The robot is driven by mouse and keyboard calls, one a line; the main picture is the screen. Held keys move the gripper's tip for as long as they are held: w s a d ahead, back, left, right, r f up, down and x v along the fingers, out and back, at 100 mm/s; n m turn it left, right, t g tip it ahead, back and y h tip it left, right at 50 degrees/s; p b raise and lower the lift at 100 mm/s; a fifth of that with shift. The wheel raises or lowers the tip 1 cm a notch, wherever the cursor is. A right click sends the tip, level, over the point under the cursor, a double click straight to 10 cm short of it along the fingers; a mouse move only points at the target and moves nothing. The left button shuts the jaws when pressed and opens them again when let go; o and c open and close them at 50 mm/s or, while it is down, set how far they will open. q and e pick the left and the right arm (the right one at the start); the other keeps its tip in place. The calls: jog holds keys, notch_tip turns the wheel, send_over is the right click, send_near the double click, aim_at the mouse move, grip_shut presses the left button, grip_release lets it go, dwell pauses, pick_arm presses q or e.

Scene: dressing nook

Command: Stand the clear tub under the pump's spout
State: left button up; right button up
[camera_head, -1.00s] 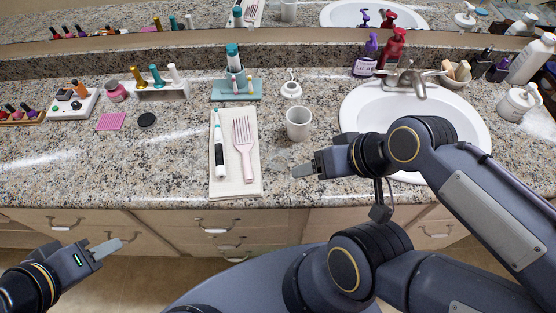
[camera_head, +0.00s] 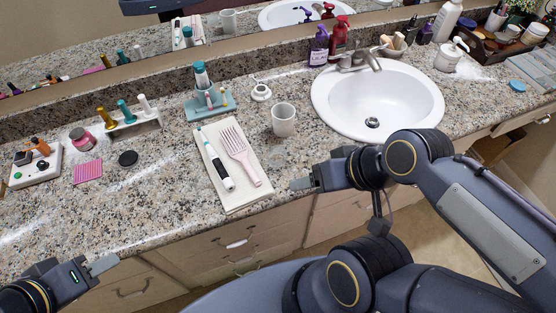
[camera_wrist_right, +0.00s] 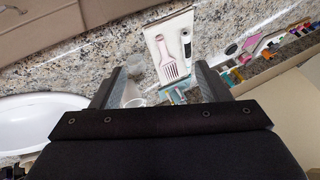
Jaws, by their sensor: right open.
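A faint clear tub (camera_head: 278,157) sits on the granite counter near its front edge, below the white cup; its outline is hard to make out. It also shows faintly in the right wrist view (camera_wrist_right: 134,64). Pump bottles stand behind the sink: a purple one (camera_head: 318,47) and a red one (camera_head: 338,40). A white pump jar (camera_head: 449,57) stands right of the sink. I cannot tell which is the task's pump. My right gripper (camera_head: 302,184) is open and empty at the counter's front edge, just short of the tub. My left gripper (camera_head: 102,264) is low at the counter's front left; its jaw gap is hidden.
A white cup (camera_head: 283,120) stands behind the tub. The sink (camera_head: 345,95) is right of the cup. A brown basket (camera_head: 490,50) stands far right.

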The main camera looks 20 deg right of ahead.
jog(key=m+t+y+b, duration=0.15)
jog(key=m+b, duration=0.55)
jog(key=m, duration=1.9)
send_near(278, 159)
jog(key=shift+w+a+r+g+y, duration=0.25)
jog(key=shift+a+r+y, duration=0.1)
jog(key=shift+a, duration=0.15)
jog(key=shift+w+f, duration=0.2)
jog(key=shift+f, duration=0.05)
jog(key=b+x, duration=0.1)
jog(key=x, duration=0.2)
jog(key=b+x, duration=0.1)
jog(key=x, duration=0.3)
jog(key=shift+w+r+b, duration=0.1)
jog(key=shift+w+b, duration=0.3)
jog(key=shift+w, duration=0.05)
jog(key=c, duration=1.1)
jog(key=shift+o, duration=0.2)
